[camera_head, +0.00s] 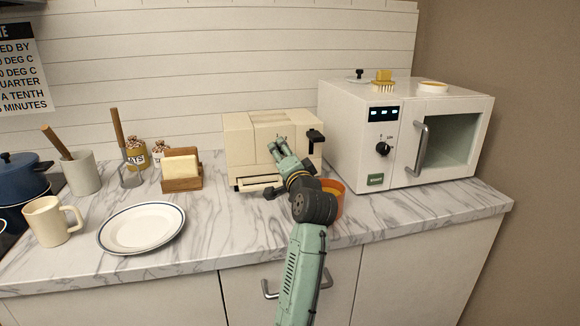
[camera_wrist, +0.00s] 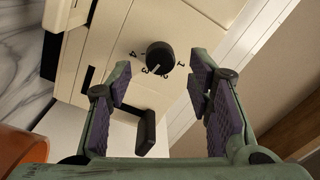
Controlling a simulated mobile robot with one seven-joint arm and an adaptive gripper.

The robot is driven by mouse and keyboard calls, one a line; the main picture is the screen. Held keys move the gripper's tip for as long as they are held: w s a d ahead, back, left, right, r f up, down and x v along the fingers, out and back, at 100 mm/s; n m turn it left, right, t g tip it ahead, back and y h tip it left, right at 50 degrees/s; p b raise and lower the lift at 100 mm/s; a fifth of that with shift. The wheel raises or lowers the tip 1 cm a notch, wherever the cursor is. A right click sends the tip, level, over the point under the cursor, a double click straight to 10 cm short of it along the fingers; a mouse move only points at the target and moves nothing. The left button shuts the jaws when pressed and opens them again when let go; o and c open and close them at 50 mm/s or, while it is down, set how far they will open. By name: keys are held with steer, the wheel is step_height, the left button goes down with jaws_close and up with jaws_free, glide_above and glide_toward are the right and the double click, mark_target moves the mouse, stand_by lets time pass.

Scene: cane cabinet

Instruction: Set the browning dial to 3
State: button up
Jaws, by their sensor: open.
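The cream toaster (camera_head: 240,150) stands on the marble counter, and its side fills much of the wrist view (camera_wrist: 105,40). The round black browning dial (camera_wrist: 160,55) has the numbers 1 to 4 printed around it. A pale mark shows at its lower edge near 2 and 3; I cannot tell exactly where it points. My gripper (camera_head: 278,146) is over the toaster's front in the head view and hides the dial there. In the wrist view my gripper (camera_wrist: 160,88) is open, its purple-padded fingers on either side of the dial, holding nothing.
The black toaster lever (camera_head: 315,136) is beside my gripper, low between the fingers in the wrist view (camera_wrist: 146,132). An orange pot (camera_head: 335,203) stands in front, partly behind my arm. A white microwave (camera_head: 345,130) stands right. A bread holder (camera_head: 182,184) and plate (camera_head: 140,228) are left.

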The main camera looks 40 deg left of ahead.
steer(key=v, duration=0.9)
